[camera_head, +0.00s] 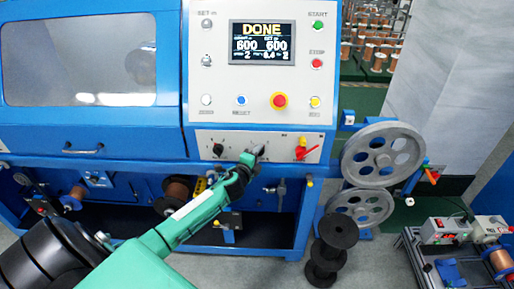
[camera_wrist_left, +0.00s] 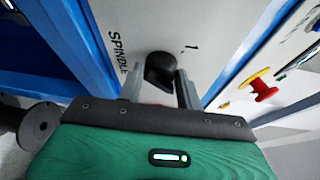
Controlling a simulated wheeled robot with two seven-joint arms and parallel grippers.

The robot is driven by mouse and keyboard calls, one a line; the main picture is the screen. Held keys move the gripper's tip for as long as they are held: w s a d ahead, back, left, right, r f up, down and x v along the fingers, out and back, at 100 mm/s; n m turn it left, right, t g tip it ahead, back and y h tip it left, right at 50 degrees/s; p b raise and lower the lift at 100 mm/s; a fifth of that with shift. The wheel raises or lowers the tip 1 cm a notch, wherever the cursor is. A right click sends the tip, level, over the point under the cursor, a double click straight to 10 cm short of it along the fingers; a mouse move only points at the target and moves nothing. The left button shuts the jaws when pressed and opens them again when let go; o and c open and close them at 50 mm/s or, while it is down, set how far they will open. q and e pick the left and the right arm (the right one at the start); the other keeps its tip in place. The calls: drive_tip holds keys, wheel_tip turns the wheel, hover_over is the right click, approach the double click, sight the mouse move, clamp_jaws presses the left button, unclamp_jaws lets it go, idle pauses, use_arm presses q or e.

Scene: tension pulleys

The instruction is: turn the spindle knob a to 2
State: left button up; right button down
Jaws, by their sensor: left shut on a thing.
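The spindle knob (camera_wrist_left: 160,68) is black and sits on a light panel (camera_head: 232,140) below the screen. In the left wrist view the word SPINDLE is printed on one side of it and a mark 1 on the other. My left gripper (camera_head: 255,154) is at the panel, shut on the knob. In the left wrist view its two fingers (camera_wrist_left: 160,88) lie on either side of the knob. The fingers partly hide the knob, and I cannot tell its exact pointer direction. My right gripper is not in view.
The screen (camera_head: 262,43) reads DONE. Large grey pulleys (camera_head: 383,152) stand at the right.

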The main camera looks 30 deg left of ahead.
use_arm(q)
drive_tip(key=shift+r+m+p, duration=0.1)
drive_tip(key=shift+m+p, duration=0.3)
drive_tip(key=shift+p, duration=0.15)
drive_tip(key=o, duration=1)
drive_tip(key=s+b, duration=0.1)
drive_tip(key=s, duration=0.3)
drive_tip(key=s+d+r, duration=0.1)
drive_tip(key=s, duration=0.4)
drive_tip(key=s+d+r+b, duration=0.1)
drive_tip(key=s, duration=0.3)
drive_tip(key=shift+s+d+b, duration=0.2)
drive_tip(key=shift+b, duration=0.15)
drive_tip(key=shift+f, duration=0.1)
